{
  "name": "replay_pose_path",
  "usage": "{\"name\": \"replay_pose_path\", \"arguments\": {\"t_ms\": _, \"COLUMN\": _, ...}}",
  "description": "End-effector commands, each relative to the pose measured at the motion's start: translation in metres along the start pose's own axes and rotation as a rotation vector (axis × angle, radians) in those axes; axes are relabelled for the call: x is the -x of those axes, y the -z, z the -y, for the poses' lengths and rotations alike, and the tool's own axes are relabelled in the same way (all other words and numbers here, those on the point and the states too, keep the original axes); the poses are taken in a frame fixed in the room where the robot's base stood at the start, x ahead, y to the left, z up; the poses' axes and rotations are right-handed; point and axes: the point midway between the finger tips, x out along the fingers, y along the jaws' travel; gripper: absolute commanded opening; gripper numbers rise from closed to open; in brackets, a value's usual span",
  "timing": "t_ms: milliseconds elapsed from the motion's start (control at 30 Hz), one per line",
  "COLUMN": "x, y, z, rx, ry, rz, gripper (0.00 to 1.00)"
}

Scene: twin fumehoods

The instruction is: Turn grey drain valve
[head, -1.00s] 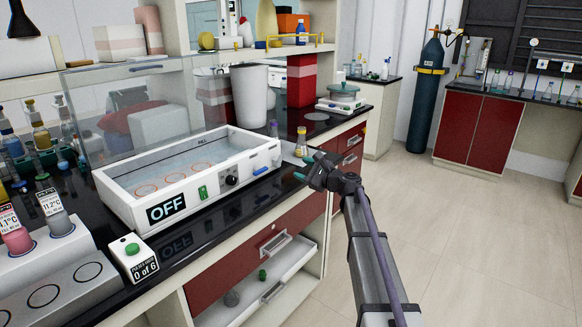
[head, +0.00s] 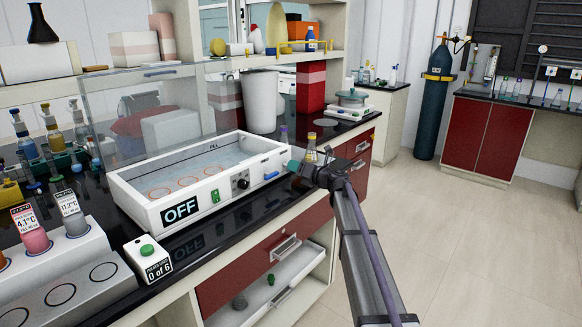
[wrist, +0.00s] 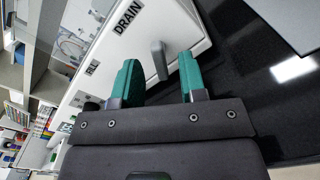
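The white water bath (head: 205,205) stands on the black bench, with an "OFF" display on its front. In the wrist view, its white end panel (wrist: 98,62) carries a "DRAIN" label. The grey drain valve (wrist: 159,62) sticks out of this panel below the label. My gripper (wrist: 160,66) is open, with its green fingers on either side of the valve and gaps visible on both sides. In the head view, my gripper (head: 296,166) is at the bath's right end, and the grey valve is hidden there.
A blue handle (head: 271,175) is on the bath's front near the right corner. A small yellow-topped flask (head: 311,150) stands just behind my gripper. A counter box (head: 147,258) reading "0 of 6" sits front left. An open drawer (head: 270,290) lies below the bench.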

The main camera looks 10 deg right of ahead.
Motion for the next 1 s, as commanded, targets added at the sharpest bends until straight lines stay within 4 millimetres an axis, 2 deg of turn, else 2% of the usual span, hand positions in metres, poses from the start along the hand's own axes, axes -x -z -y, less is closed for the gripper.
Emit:
{"name": "replay_pose_path", "arguments": {"t_ms": 33, "x": -0.011, "y": -0.001, "z": 0.001, "rx": 0.000, "ry": -0.001, "rz": -0.001, "gripper": 0.38}}
{"name": "replay_pose_path", "arguments": {"t_ms": 133, "x": -0.022, "y": 0.000, "z": 0.000, "rx": 0.000, "ry": -0.001, "rz": 0.000, "gripper": 0.38}}
{"name": "replay_pose_path", "arguments": {"t_ms": 433, "x": -0.027, "y": 0.000, "z": 0.000, "rx": 0.001, "ry": 0.000, "rz": 0.001, "gripper": 0.38}}
{"name": "replay_pose_path", "arguments": {"t_ms": 833, "x": -0.026, "y": 0.000, "z": 0.000, "rx": 0.001, "ry": 0.000, "rz": 0.000, "gripper": 0.00}}
{"name": "replay_pose_path", "arguments": {"t_ms": 1000, "x": -0.026, "y": 0.000, "z": 0.000, "rx": 0.001, "ry": 0.000, "rz": 0.000, "gripper": 0.00}}
